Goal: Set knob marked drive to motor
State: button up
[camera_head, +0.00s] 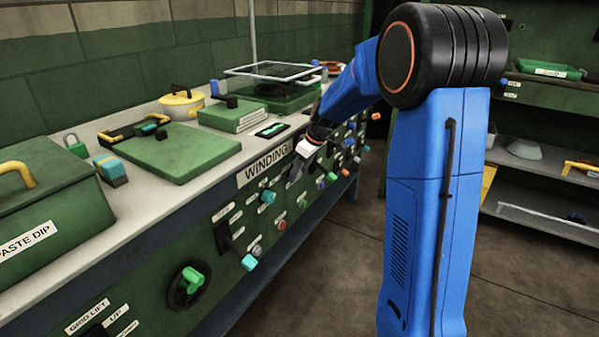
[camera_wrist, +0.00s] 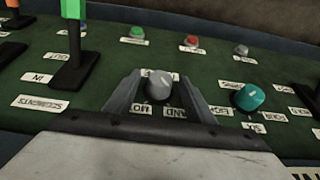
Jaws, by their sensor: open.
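In the wrist view a grey round knob (camera_wrist: 158,86) sits on the green panel between the two fingers of my gripper (camera_wrist: 160,92). The fingers are open, one on each side of it; I cannot tell if they touch it. Two small labels beside the knob are upside down and partly covered; they seem to read HAND and MO..., the latter cut off by a finger. The knob's name label is too hidden to read, and its pointer setting is unclear. In the head view my gripper (camera_head: 297,170) is at the panel front, just right of the WINDING sign (camera_head: 265,163).
A teal knob (camera_wrist: 248,97) stands close to the right finger in the wrist view. A green-tipped lever (camera_wrist: 73,45) rises on the left. Green (camera_wrist: 137,32), red (camera_wrist: 192,41) and grey (camera_wrist: 241,49) controls line the panel's other edge. The worktop holds a green board (camera_head: 170,150).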

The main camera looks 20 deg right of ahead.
jog(key=c, duration=1)
jog(key=shift+c, duration=0.2)
jog(key=shift+w+d+m+g+y, duration=0.1)
jog(key=shift+d+m+g+y, duration=0.05)
jog(key=shift+g+y, duration=0.35)
jog(key=shift+w+d+m+g+y, duration=0.15)
jog(key=shift+g+y, duration=0.15)
jog(key=shift+y, duration=0.3)
jog(key=shift+w+d+f+m+g+y, duration=0.15)
jog(key=shift+m+g+y, duration=0.3)
jog(key=shift+g+y, duration=0.7)
jog(key=shift+d+f+m+g+y, duration=0.2)
jog(key=shift+m+g+y, duration=0.3)
jog(key=shift+y, duration=1.3)
jog(key=shift+w+d+f+m+g+y, duration=0.1)
jog(key=shift+f+m+g+y, duration=0.2)
jog(key=shift+g+y, duration=0.9)
jog(key=shift+t+y, duration=0.25)
jog(key=shift+y, duration=0.1)
